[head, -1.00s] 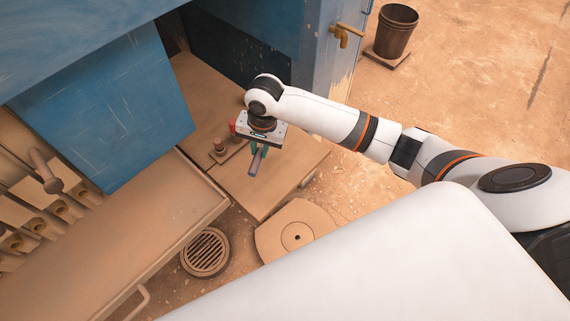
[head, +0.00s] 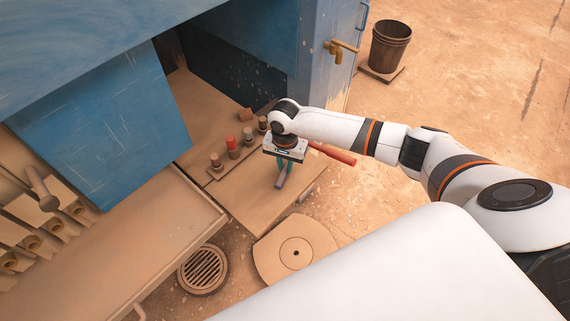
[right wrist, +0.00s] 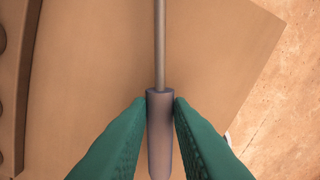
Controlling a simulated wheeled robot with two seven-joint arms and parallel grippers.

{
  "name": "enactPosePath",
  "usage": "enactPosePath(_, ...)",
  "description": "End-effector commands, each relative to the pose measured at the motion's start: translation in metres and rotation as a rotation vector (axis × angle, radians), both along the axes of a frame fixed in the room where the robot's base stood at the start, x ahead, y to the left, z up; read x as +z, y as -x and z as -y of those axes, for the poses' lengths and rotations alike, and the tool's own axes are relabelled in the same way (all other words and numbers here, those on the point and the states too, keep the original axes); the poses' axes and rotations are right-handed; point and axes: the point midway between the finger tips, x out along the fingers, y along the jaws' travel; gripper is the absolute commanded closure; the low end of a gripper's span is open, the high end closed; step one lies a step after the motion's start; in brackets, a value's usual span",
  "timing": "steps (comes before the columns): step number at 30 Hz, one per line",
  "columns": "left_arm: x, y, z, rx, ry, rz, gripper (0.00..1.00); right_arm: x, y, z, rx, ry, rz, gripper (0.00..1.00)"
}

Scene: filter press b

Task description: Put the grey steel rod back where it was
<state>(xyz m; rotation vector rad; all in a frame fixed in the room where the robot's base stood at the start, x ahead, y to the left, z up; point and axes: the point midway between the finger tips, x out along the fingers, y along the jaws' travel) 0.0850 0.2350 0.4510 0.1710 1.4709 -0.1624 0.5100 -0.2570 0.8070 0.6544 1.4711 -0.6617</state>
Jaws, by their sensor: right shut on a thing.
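The grey steel rod (head: 280,181) is in my right gripper (head: 284,166), above the tan board at the cabinet's open front. In the right wrist view, the green fingers of my right gripper (right wrist: 160,104) press on both sides of the rod's thick grey handle (right wrist: 160,135). Its thin shaft (right wrist: 160,45) runs away toward the top of the picture. A low rack (head: 222,174) with several upright stubs, one of them red (head: 232,142), stands left of the gripper. My left gripper is not in view.
A red-handled tool (head: 334,154) sticks out right of the gripper, partly hidden by my arm. The blue cabinet panel (head: 100,130) stands left. A round plate (head: 280,258) and a drain grate (head: 203,270) lie below. A bucket (head: 390,45) stands at the back right.

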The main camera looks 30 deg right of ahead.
Motion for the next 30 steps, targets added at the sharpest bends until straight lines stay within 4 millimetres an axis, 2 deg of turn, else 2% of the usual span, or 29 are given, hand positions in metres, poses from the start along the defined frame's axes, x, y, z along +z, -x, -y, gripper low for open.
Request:
enactPosePath(3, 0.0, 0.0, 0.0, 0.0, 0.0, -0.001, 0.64, -0.007, 0.0, 0.0, 0.0, 0.0, 0.001, 0.99)
enactPosePath(11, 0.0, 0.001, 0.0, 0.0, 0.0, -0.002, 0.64, -0.008, 0.0, -0.001, 0.0, -0.001, 0.001, 0.99)
enactPosePath(12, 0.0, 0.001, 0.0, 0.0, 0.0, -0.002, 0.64, -0.008, 0.0, 0.0, 0.0, 0.0, 0.001, 0.78)
enactPosePath(15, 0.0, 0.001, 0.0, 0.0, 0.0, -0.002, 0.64, -0.008, 0.0, 0.0, 0.0, 0.0, 0.001, 0.61)
enactPosePath(16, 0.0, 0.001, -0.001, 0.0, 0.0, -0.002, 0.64, -0.008, 0.0, 0.0, 0.0, 0.0, 0.001, 0.59)
enactPosePath(25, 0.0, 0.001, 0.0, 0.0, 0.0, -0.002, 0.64, -0.006, 0.0, 0.0, 0.0, -0.001, 0.002, 0.59)
enactPosePath(30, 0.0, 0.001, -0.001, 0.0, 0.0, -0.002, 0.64, 0.014, -0.001, 0.0, 0.0, -0.002, 0.004, 0.59)
